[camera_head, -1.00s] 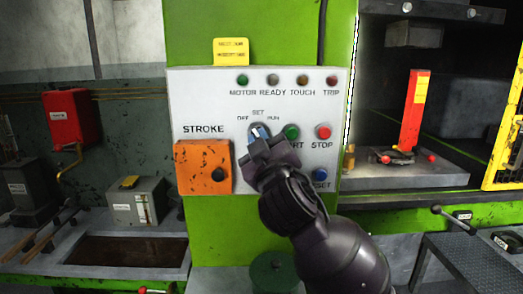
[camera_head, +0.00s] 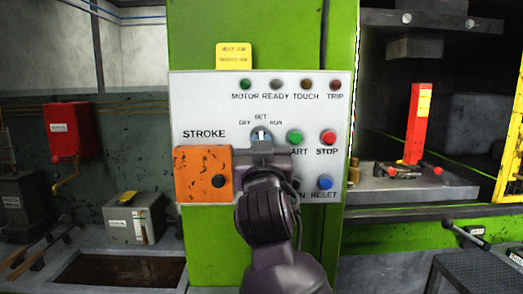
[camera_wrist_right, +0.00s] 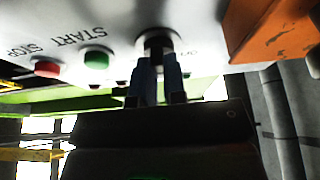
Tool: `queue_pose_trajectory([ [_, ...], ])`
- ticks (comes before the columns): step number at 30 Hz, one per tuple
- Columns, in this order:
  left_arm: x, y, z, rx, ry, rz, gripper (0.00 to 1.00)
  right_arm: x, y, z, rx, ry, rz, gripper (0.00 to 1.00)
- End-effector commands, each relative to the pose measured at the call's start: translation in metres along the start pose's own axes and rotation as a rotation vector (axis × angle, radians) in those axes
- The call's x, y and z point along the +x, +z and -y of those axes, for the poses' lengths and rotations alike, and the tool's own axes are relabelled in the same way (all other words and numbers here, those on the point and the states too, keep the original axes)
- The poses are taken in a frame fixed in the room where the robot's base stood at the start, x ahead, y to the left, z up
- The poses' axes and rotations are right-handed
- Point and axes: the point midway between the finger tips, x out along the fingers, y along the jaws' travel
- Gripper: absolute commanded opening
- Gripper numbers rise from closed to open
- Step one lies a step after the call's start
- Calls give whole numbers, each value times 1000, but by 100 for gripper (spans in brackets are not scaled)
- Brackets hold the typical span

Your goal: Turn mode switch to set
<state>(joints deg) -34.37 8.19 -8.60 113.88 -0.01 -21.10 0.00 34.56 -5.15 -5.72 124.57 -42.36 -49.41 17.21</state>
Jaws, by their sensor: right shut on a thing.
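The mode switch (camera_head: 261,132) is a round dark knob with a pale handle on the white control panel, below the labels OFF, SET and RUN. Its pale handle looks about upright, in line with SET. My right gripper (camera_head: 263,146) comes up from below, in front of the panel, and covers the lower part of the switch. In the right wrist view, the two fingers (camera_wrist_right: 157,80) are shut on the switch (camera_wrist_right: 158,40), one on each side of its handle. My left gripper is not in view.
The green START button (camera_head: 294,137) and red STOP button (camera_head: 328,137) sit close right of the switch. An orange STROKE box (camera_head: 203,166) with a black button protrudes at left. A blue RESET button (camera_head: 325,183) is lower right.

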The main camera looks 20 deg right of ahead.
Motion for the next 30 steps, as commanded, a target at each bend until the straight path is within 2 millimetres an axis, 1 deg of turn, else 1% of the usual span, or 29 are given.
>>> queue_pose_trajectory([
  [6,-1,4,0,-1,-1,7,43,0,1,0,14,6,3,0],
  [15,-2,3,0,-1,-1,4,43,0,0,0,14,6,2,0],
  [16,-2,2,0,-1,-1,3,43,0,0,0,13,6,2,16],
  [20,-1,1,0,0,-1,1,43,0,0,0,13,6,1,36],
  [30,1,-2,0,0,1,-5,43,0,0,0,13,6,0,37],
])
